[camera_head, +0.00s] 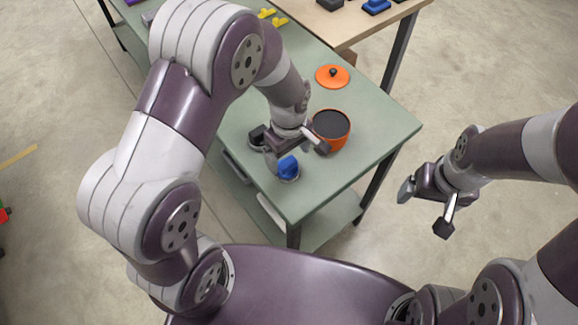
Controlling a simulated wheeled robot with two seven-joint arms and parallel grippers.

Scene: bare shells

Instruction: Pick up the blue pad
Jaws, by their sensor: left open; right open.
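A small blue object (288,166), which may be the blue pad, sits on a pale round base near the front of the green table (375,125). My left gripper (297,154) is open just above and behind it, with its fingers spread to either side. I cannot tell whether they touch it. Another blue item (376,6) lies on the wooden table at the top edge, partly cut off. My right gripper (421,208) is open and empty, in front of the floor to the right of the green table.
An orange pot (335,130) with a dark inside stands right beside my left gripper. Its orange lid (332,76) lies behind it. A dark item (257,135) is left of the gripper. Yellow clips (273,17) lie farther back. The table's right corner is clear.

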